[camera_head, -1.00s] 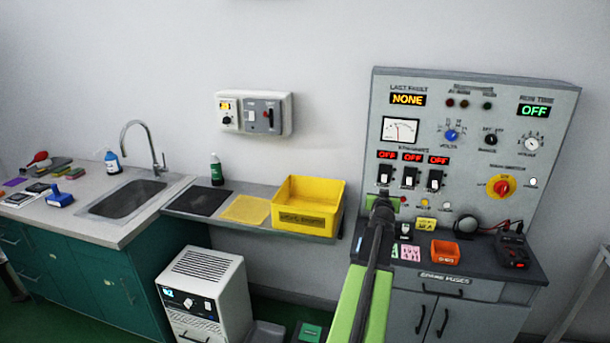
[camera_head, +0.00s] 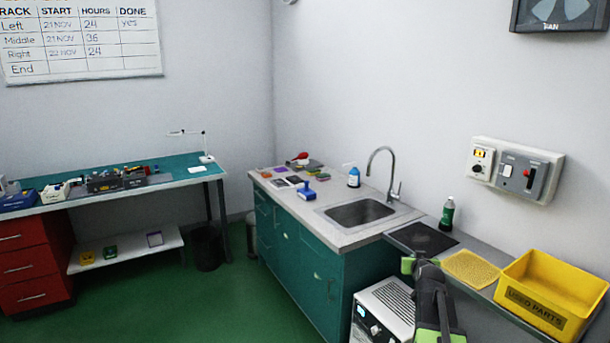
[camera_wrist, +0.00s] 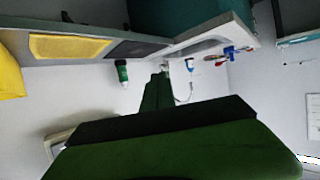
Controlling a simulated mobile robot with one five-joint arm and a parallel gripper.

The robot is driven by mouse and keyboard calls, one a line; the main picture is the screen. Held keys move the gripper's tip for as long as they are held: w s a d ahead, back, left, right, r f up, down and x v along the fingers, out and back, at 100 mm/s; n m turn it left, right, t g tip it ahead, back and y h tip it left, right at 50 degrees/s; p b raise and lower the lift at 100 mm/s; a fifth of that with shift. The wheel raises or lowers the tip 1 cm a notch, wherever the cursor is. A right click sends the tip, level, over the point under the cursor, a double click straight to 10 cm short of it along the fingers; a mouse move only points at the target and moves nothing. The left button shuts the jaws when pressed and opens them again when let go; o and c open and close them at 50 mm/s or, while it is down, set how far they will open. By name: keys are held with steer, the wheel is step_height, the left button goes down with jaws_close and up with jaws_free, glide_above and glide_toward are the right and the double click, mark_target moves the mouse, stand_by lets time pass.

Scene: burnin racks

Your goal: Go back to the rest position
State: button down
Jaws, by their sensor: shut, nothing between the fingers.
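My gripper (camera_head: 424,266) shows at the lower right of the head view, at the end of my dark and green arm. It appears in front of the shelf with the dark mat (camera_head: 421,238), apart from the things there as far as I can tell. In the wrist view my gripper's green fingers (camera_wrist: 160,76) are together and hold nothing. The wrist picture is upside down, with the shelf along its top and bare wall around the fingers.
A yellow used-parts bin (camera_head: 545,285), yellow mat (camera_head: 470,268) and green bottle (camera_head: 447,214) are at the right. The sink (camera_head: 360,212) is in the middle, with a white unit (camera_head: 385,308) below. A workbench (camera_head: 130,184) stands left. Green floor (camera_head: 200,300) is open between.

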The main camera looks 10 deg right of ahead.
steer(key=w+a+f+n+g+y, duration=0.1)
steer(key=a+f+n+y, duration=0.15)
steer(key=a, duration=0.95)
steer(key=w+a+f+n+g+y, duration=0.1)
steer(key=a+f+y, duration=0.15)
steer(key=a, duration=0.95)
steer(key=s+a+f+n+g, duration=0.1)
steer(key=s+a+f+g, duration=0.15)
steer(key=a, duration=0.35)
steer(key=s+a+f+n+g, duration=0.1)
steer(key=s+a+f, duration=0.15)
steer(key=a, duration=0.35)
steer(key=s+a+f+g, duration=0.1)
steer(key=s+f+g, duration=0.1)
steer(key=s, duration=0.6)
steer(key=s+f+m+g, duration=0.1)
steer(key=s+g, duration=0.3)
steer(key=s, duration=0.5)
steer(key=shift+s+a+f+g, duration=0.3)
steer(key=shift+a+f+g, duration=0.05)
steer(key=shift+f, duration=0.25)
